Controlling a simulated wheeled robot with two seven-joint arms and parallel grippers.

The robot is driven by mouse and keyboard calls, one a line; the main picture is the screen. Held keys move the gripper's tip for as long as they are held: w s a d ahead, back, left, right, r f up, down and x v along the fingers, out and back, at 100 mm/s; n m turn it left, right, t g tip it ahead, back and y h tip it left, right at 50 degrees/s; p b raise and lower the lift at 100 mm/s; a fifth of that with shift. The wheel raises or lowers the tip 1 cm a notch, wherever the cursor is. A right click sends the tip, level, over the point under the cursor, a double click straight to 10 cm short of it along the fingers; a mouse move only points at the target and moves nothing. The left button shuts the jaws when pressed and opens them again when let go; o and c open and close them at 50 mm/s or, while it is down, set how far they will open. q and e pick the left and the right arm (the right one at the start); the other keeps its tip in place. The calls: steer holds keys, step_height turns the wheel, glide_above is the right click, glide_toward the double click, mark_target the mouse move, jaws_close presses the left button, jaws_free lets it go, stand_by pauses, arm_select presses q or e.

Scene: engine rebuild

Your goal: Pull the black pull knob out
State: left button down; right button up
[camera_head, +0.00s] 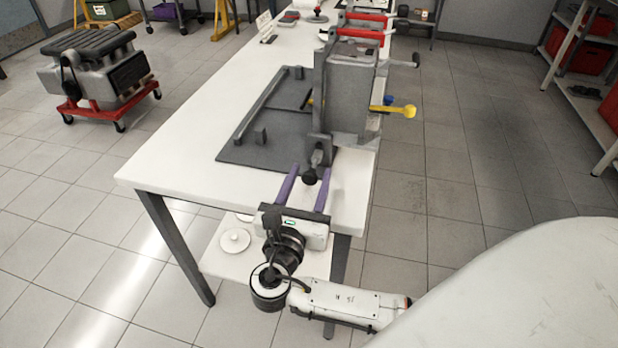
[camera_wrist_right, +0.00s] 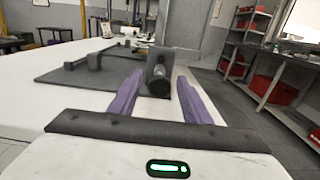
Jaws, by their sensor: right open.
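The black pull knob (camera_head: 309,177) sticks out from the near lower end of the grey engine fixture (camera_head: 345,95) on the white table. In the right wrist view the knob (camera_wrist_right: 159,86) faces the camera, centred between the fingers. My right gripper (camera_head: 312,168) is open, with its two purple fingers on either side of the knob. In the wrist view the gripper (camera_wrist_right: 160,74) shows a gap between each finger and the knob, though the left one looks narrow; contact is hard to judge. My left gripper is not in view.
A dark grey plate (camera_head: 262,150) with raised bars lies left of the fixture. A yellow-ended handle (camera_head: 405,111) sticks out at its right. The white table (camera_head: 160,165) is bare at its near left. A red wheeled stand (camera_head: 110,105) holds an engine on the floor.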

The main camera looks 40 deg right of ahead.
steer(key=v, duration=1)
steer(key=shift+a, duration=0.1)
